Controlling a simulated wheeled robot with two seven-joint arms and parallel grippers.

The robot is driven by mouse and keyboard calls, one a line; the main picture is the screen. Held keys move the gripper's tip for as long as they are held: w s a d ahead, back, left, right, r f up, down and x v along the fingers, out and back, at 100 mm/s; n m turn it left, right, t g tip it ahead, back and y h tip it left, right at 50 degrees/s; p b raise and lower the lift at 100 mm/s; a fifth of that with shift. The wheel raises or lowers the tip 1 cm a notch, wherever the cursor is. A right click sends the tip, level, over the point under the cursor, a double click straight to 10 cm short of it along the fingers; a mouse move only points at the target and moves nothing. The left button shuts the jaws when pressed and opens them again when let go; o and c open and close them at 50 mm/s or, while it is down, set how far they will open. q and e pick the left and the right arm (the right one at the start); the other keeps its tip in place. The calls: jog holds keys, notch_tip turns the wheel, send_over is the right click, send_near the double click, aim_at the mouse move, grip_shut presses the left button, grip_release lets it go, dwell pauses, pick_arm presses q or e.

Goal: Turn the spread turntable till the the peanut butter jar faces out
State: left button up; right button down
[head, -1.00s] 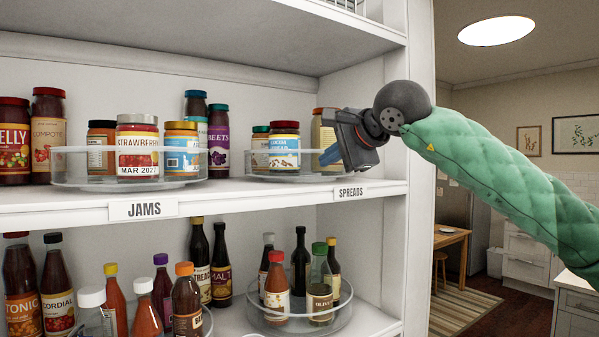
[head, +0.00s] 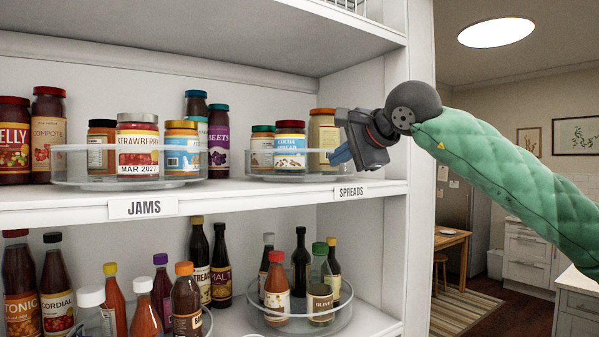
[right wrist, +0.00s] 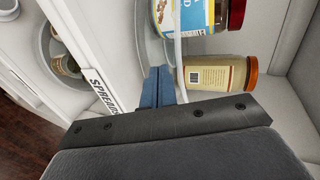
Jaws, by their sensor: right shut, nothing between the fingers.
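The spread turntable (head: 270,178) is a clear round tray on the middle shelf above the SPREADS label. The tan jar shows a small printed label in the right wrist view (right wrist: 215,76); I cannot read which jar is peanut butter. My right gripper (head: 338,156) is shut and empty at the turntable's right front. Its blue fingertips (right wrist: 158,72) are beside the clear rim; contact is unclear. My left gripper is out of view.
The jams turntable (head: 75,183) stands to the left with several jars. The shelf below holds bottles and another turntable (head: 300,328). Open room lies right of the shelves.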

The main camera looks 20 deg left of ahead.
aim_at(349, 163)
jog(key=shift+w+d, duration=0.1)
jog(key=shift+w+d, duration=0.55)
jog(key=shift+w, duration=0.45)
jog(key=shift+w+d, duration=0.6)
jog(key=shift+w, duration=0.25)
jog(key=shift+w, duration=0.1)
jog(key=shift+w+d, duration=0.2)
jog(key=shift+w, duration=0.3)
jog(key=shift+w+d, duration=0.15)
jog(key=shift+w, duration=0.35)
